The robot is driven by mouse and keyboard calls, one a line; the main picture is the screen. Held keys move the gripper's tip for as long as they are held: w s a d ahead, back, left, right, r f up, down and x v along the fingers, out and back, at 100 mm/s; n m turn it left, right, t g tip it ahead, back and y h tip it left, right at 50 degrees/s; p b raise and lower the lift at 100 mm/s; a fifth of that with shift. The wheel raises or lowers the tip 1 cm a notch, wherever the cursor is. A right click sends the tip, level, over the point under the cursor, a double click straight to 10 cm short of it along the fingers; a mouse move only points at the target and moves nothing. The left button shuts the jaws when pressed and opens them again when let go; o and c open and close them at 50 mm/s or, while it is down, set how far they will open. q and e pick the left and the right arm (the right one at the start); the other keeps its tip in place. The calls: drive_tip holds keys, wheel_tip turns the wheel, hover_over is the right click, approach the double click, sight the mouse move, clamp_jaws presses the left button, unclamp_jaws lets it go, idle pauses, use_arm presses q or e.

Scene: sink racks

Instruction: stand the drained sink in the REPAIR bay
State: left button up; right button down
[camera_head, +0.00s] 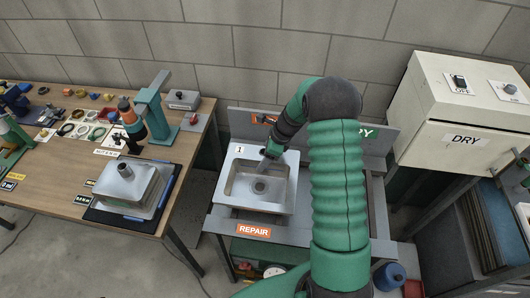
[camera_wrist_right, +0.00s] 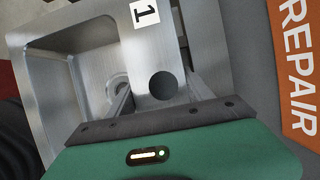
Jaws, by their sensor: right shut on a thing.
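A steel sink (camera_head: 236,186) with a "1" tag sits basin up over the grey rack, behind the orange REPAIR label (camera_head: 254,231). Its drain hole shows in the basin, and I see no water in it. My right gripper (camera_head: 270,153) is shut on the sink's far rim, and my right arm covers the space to the right. In the right wrist view the gripper (camera_wrist_right: 150,105) holds the sink (camera_wrist_right: 95,30) by its rim, with the REPAIR label (camera_wrist_right: 298,65) to the right. Whether the sink rests on the rack is unclear. My left gripper is not in view.
An upturned sink (camera_head: 147,186) lies on a dark mat on the wooden bench at left. A green stand (camera_head: 150,100) and small parts occupy the bench's back. A white DRY cabinet (camera_head: 450,110) stands at right. A DRY label (camera_head: 367,133) shows on the rack's back panel.

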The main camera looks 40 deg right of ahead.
drive_tip(key=shift+d+f, duration=0.1)
drive_tip(key=shift+d, duration=0.45)
drive_tip(key=c, duration=0.7)
unclamp_jaws()
drive_tip(key=shift+s+d+f, duration=0.1)
drive_tip(key=shift+d+f, duration=0.05)
drive_tip(key=shift+d, duration=0.2)
drive_tip(key=o, duration=0.3)
drive_tip(key=shift+d, duration=0.2)
drive_tip(key=shift+a+r, duration=0.25)
drive_tip(key=shift+a, duration=0.4)
drive_tip(key=v, duration=0.7)
drive_tip(key=d+v, duration=0.1)
drive_tip(key=v, duration=0.3)
drive_tip(key=shift+s, duration=0.15)
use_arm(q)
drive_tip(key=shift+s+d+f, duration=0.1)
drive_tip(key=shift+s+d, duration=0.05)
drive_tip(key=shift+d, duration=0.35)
use_arm(e)
drive_tip(key=s+a+f+n+h, duration=0.1)
drive_tip(key=s+a+n, duration=0.4)
drive_tip(key=a+n, duration=0.8)
drive_tip(key=s+a+f+n+h, duration=0.1)
drive_tip(key=s+a+n, duration=0.5)
drive_tip(key=a+n, duration=0.6)
drive_tip(key=shift+a+n+g+h, duration=0.35)
drive_tip(key=shift+n+g+h, duration=0.05)
drive_tip(key=shift+n, duration=1.3)
